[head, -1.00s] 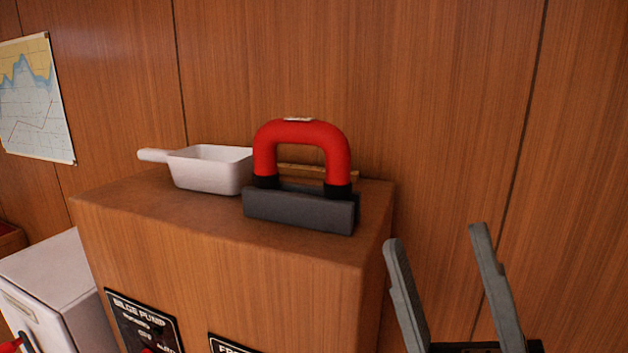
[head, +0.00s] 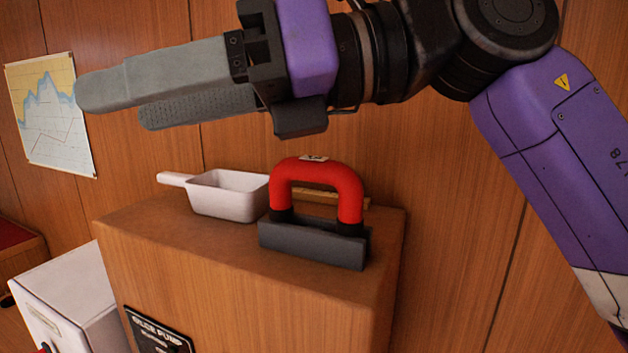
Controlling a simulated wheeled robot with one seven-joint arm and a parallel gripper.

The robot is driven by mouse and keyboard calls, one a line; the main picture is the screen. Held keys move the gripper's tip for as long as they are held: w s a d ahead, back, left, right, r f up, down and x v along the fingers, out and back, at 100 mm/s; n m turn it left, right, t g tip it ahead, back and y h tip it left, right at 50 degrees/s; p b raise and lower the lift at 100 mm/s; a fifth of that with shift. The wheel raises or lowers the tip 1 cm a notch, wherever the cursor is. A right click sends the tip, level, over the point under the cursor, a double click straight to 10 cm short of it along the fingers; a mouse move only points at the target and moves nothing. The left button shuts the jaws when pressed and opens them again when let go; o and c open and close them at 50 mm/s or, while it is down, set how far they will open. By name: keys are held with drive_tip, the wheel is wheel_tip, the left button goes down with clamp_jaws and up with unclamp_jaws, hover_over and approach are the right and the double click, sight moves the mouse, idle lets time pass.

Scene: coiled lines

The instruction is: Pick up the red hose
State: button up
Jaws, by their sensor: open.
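The red hose (head: 317,170) is a thick upside-down U with black ends and a small white label on top. Its ends meet a dark grey block (head: 312,245), which stands on top of a wooden cabinet (head: 250,285). My gripper (head: 110,102) is open and empty, stretched to the left across the upper part of the head view. Its two grey fingers point left, above and to the left of the hose, and do not touch it. The hose is in full view apart from where its ends meet the block.
A white scoop-like container (head: 228,195) with a handle stands left of the hose on the cabinet. A thin yellowish wooden piece (head: 352,199) lies behind the hose. A wood-panelled wall rises close behind. A white box (head: 70,300) stands lower left, and a chart (head: 55,110) hangs on the wall.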

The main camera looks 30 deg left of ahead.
drive_tip(key=w+f+t+h, duration=0.2)
drive_tip(key=w+t+h, duration=0.2)
drive_tip(key=w+t, duration=0.1)
drive_tip(key=m+t+h, duration=0.1)
drive_tip(key=t+h, duration=0.4)
hover_over(315, 159)
drive_tip(key=d, duration=0.2)
drive_tip(key=shift+s+d+r+p, duration=0.1)
drive_tip(key=shift+s+d+p, duration=0.05)
drive_tip(key=shift+s+p, duration=0.3)
drive_tip(key=shift+w+f+m, duration=0.15)
drive_tip(key=shift+f+m, duration=0.1)
drive_tip(key=shift+m, duration=0.05)
drive_tip(key=shift+p+x, duration=0.8)
drive_tip(key=shift+x, duration=2.7)
drive_tip(key=shift+c, duration=0.4)
clamp_jaws()
